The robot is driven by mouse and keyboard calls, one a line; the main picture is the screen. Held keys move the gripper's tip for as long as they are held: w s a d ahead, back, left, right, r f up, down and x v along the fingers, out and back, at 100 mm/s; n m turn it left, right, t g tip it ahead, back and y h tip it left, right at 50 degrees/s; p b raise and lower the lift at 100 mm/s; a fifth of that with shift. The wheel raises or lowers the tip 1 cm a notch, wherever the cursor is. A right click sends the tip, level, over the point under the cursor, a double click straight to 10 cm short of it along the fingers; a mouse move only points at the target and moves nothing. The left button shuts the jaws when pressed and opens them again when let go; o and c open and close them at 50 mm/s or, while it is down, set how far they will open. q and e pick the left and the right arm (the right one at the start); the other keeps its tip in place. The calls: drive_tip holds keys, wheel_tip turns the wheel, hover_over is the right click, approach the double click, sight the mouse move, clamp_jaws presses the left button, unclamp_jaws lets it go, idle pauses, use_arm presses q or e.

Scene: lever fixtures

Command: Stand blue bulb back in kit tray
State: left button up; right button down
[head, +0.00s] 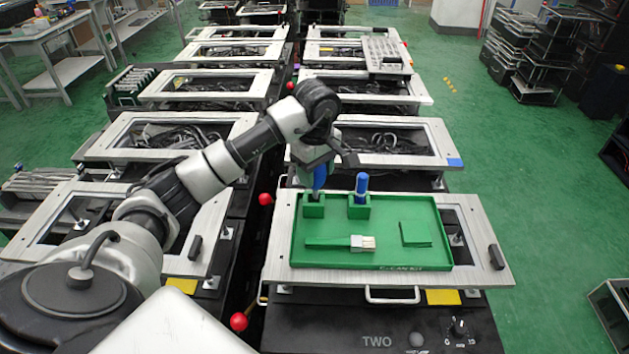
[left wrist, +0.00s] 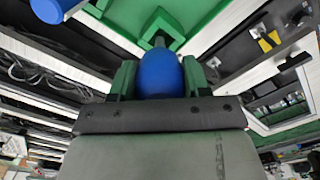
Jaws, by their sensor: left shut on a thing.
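My left gripper (head: 319,168) is shut on the blue bulb (head: 319,179), held upright at the back left corner of the green kit tray (head: 385,262). The bulb also shows between the fingers in the left wrist view (left wrist: 160,75). Its narrow tip points at the square green holder (left wrist: 160,27), which shows in the head view too (head: 314,208). The bulb's lower end is at the holder's opening; I cannot tell whether it is inside. A second blue, upright cylindrical thing (head: 361,187) stands in the neighbouring holder (head: 358,209). My right gripper is not in view.
A green-handled brush (head: 345,243) and a flat green piece (head: 416,234) lie in the tray. A small black block (head: 496,257) sits on the silver frame at right. Red ball knobs (head: 265,199) stand in the gap to the left.

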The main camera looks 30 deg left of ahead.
use_arm(q)
drive_tip(key=shift+s+a+f+p, duration=0.2)
drive_tip(key=shift+f+p, duration=0.1)
drive_tip(key=shift+f, duration=0.2)
wheel_tip(320, 180, down, 2)
drive_tip(key=shift+f+p, duration=0.25)
drive_tip(key=shift+p, duration=0.25)
drive_tip(key=shift+w+f, duration=0.15)
drive_tip(key=shift+f, duration=0.2)
drive_tip(key=shift+f, duration=0.15)
drive_tip(key=o, duration=0.7)
drive_tip(key=shift+c, duration=0.2)
